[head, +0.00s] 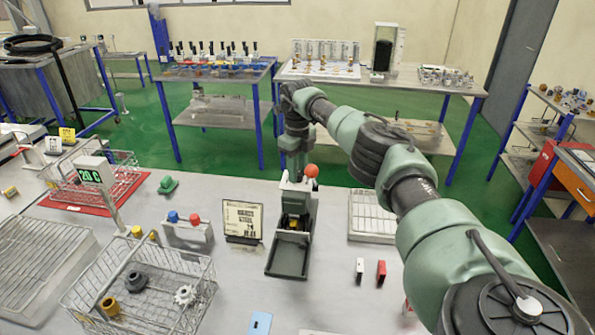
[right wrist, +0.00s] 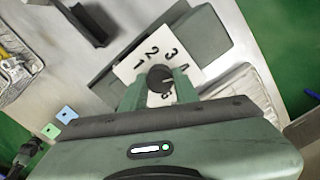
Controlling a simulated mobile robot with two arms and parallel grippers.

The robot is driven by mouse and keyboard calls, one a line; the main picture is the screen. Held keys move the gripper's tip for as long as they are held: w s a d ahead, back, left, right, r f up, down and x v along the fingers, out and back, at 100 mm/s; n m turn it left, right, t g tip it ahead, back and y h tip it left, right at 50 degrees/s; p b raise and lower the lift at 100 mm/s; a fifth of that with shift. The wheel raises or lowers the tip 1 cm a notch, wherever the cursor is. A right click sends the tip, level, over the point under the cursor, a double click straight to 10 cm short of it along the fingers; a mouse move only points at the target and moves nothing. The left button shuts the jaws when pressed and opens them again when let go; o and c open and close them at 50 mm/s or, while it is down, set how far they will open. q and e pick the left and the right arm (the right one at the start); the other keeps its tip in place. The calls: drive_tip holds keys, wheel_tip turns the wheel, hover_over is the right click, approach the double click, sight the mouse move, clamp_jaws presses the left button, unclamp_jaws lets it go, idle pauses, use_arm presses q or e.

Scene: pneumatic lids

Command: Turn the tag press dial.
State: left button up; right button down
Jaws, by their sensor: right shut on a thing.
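The tag press (head: 290,255) is a dark grey-green machine with an orange ball knob (head: 312,171), in the middle of the table in the head view. My right gripper (right wrist: 160,88) is shut on the dial, one finger on each side. I cannot tell for certain which number the dial points to.
A wire basket (head: 150,310) is at front left. A pale ribbed tray (head: 371,222) and small white and red blocks (head: 381,272) lie to the right.

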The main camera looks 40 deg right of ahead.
drive_tip(key=c, duration=1.1)
unclamp_jaws()
drive_tip(key=shift+o, duration=0.2)
wheel_tip(320, 180, up, 7)
drive_tip(key=shift+f+b, duration=0.1)
drive_tip(key=shift+b, duration=1.05)
drive_tip(key=shift+r, duration=0.5)
